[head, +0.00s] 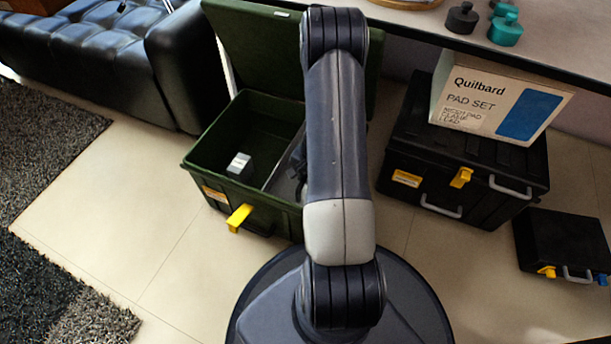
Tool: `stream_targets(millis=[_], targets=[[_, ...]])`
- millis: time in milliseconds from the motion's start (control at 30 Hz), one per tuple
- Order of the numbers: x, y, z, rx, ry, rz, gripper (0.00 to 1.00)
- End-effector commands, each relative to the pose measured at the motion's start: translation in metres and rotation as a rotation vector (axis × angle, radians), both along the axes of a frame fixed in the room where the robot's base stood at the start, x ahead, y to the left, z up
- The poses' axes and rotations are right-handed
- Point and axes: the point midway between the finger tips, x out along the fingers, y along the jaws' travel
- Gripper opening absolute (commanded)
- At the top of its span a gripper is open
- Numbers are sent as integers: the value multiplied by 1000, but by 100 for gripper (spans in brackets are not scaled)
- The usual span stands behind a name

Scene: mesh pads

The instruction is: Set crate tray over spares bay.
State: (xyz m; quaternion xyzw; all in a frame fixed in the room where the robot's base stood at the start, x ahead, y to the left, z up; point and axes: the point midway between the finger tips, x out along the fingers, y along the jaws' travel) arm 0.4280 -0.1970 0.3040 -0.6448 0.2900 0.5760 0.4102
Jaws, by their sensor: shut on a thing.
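The green crate (205,172) stands open on the floor, its lid raised at the back. A grey tray (283,178) shows in part at the crate's right side, beside my arm. Its far and right parts are hidden by the arm. My gripper (298,165) shows only as a dark sliver at the arm's left edge, at the tray, and is shut on it. The fingertips are hidden. I cannot tell whether the tray rests on the crate or is held just above it. The crate's left part is open and holds a small grey box (240,166) with a white label.
A yellow latch (240,217) sticks out from the crate's front. Black cases (465,160) stand at the right, with a Quilbard pad set box (500,97) on top. A smaller black case (562,243) lies nearer. A black sofa (100,60) is at the left.

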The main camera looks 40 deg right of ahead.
Motion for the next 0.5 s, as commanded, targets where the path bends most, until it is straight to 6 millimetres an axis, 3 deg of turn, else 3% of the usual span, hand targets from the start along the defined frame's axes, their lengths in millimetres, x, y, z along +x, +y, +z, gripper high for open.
stream_targets(millis=[267,500], targets=[[35,22,3,0,0,7,0],[99,60,3,-2,-3,10,0]])
